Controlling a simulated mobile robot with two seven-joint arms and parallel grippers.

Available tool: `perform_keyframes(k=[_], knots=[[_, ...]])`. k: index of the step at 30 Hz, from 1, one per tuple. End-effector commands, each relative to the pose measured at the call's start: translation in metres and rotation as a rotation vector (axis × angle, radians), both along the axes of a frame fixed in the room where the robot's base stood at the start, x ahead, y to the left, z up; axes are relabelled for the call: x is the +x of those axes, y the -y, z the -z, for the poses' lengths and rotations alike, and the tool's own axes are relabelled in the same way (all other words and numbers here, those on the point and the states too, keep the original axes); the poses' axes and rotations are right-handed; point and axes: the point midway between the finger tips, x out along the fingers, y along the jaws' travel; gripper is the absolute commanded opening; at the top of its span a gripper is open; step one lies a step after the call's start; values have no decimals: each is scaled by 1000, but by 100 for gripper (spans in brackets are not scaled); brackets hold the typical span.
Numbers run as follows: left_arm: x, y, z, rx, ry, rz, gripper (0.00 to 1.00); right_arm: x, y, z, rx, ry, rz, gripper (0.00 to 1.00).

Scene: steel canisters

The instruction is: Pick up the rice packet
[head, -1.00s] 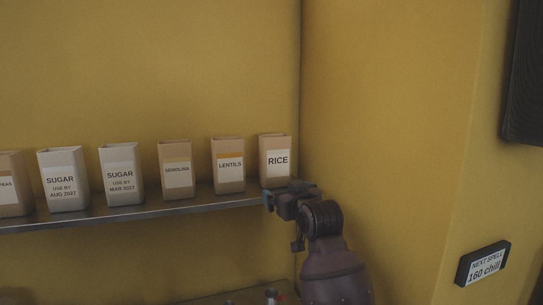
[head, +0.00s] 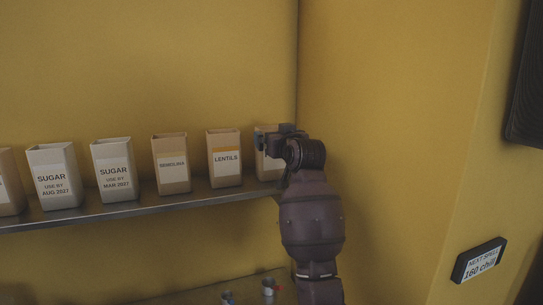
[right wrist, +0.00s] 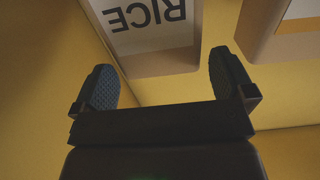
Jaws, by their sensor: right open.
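The rice packet (head: 266,169) is a tan, open-topped packet with a white label at the right end of the shelf. In the head view my right gripper (head: 273,138) is in front of its upper part and hides most of the label. In the right wrist view, which shows things upside down, the packet (right wrist: 163,62) lies beyond and between the two spread fingers (right wrist: 163,75). The label reads RICE. The gripper is open with nothing held, and no finger visibly touches the packet. My left gripper is not in view.
The lentils packet (head: 224,159) stands just left of the rice, and its edge shows in the right wrist view (right wrist: 283,41). Semolina (head: 171,164) and two sugar packets (head: 113,170) (head: 53,177) stand further left on the metal shelf (head: 150,207). A yellow wall is close on the right.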

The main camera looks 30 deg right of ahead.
Motion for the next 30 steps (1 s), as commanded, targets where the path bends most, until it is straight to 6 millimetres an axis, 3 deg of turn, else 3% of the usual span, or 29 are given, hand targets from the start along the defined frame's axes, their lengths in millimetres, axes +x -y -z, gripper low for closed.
perform_keyframes(k=[10,21,23,30], knots=[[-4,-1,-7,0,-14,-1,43,39,11,-1,1,-2,-1,100],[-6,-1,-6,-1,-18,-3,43,47,13,0,0,0,-1,100],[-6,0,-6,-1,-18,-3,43,47,13,0,0,0,-1,94],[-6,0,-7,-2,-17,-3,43,47,13,0,0,0,-1,57]])
